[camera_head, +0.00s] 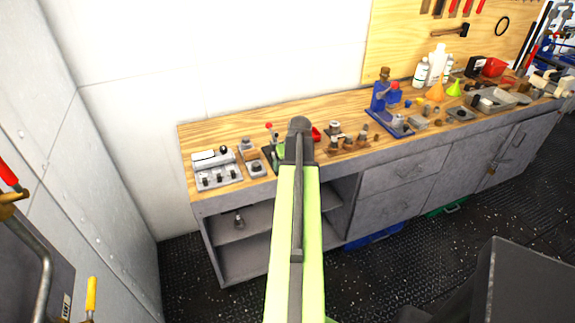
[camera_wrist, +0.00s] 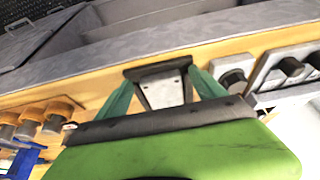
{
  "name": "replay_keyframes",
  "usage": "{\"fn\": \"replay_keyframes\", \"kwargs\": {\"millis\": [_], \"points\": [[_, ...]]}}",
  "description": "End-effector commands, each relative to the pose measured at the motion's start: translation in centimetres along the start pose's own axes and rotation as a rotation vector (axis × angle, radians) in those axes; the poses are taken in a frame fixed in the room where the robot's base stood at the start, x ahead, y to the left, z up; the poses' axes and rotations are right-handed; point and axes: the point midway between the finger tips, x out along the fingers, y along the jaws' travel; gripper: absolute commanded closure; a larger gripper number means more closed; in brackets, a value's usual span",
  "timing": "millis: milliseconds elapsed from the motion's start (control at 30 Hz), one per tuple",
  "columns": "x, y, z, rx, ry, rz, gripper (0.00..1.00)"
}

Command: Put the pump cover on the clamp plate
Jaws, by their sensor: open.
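In the wrist view my gripper (camera_wrist: 161,78) points down at the bench, its two green fingers apart. Between and beyond them is a pale grey plate in a dark frame (camera_wrist: 163,90), near the bench's front edge; I cannot tell whether the fingers touch it. In the head view my arm hides most of this spot; a dark base with a red-knobbed lever (camera_head: 268,128) shows just left of it. A small grey block with a round knob (camera_head: 255,166) stands to the left, also in the wrist view (camera_wrist: 235,78). I cannot tell for sure which part is the pump cover or clamp plate.
A grey block with several knobs (camera_head: 217,177) sits at the bench's left end. Brown-and-grey cylinders (camera_head: 347,145) stand right of my arm. Further right are a blue press (camera_head: 380,98), bottles (camera_head: 421,72) and funnels (camera_head: 436,91). The bench's back left is bare wood.

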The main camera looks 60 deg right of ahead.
Motion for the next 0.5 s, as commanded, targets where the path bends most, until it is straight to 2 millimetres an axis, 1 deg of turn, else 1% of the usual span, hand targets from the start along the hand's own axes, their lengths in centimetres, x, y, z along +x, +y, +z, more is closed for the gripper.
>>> {"fn": "replay_keyframes", "kwargs": {"millis": [167, 267, 367, 500], "points": [[-0.2, 0.0, -0.1, 0.000, 0.000, 0.000, 0.20], [-0.9, 0.0, -0.2, 0.001, 0.000, 0.000, 0.20], [-2.4, 0.0, -0.3, 0.001, 0.000, 0.000, 0.20], [-5.3, 0.0, -0.4, 0.001, 0.000, 0.000, 0.20]]}}
